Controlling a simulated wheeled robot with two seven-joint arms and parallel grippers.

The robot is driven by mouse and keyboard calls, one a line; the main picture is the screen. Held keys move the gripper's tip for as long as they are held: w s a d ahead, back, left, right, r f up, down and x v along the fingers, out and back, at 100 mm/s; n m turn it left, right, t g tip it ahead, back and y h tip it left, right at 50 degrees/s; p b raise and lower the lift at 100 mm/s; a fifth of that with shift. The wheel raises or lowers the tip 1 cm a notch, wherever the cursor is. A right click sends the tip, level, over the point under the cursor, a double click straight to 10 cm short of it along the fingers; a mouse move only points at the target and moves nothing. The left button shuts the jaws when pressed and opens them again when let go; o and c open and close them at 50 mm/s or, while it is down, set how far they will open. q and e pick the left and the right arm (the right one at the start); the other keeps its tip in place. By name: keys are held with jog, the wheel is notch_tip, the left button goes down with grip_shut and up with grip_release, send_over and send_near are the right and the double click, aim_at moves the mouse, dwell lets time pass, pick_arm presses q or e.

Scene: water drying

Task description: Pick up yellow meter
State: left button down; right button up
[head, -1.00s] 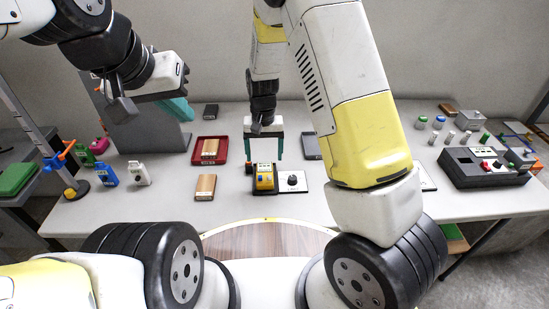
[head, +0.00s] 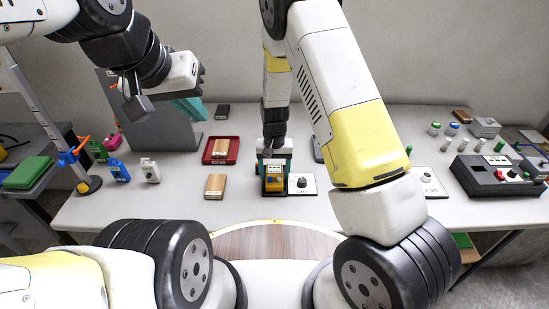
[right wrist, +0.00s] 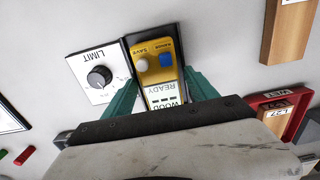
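The yellow meter (head: 274,180) stands in a dark holder on the table, near the middle of the head view. The right wrist view shows its yellow face (right wrist: 155,65), with a blue button, a pale button and a screen reading READY. My right gripper (right wrist: 160,82) is over the meter, with one teal finger on each side of it. The fingers look open, with small gaps beside the meter; contact is not clear. My left gripper (head: 188,108) hangs empty above the left back of the table, and its finger gap is unclear.
A white LIMIT panel with a black knob (head: 301,183) sits right beside the meter. A wooden block (head: 215,186) lies to its left, and a red tray (head: 208,158) holds another. Bottles stand at left; a dark control box (head: 490,176) is at right.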

grip_shut()
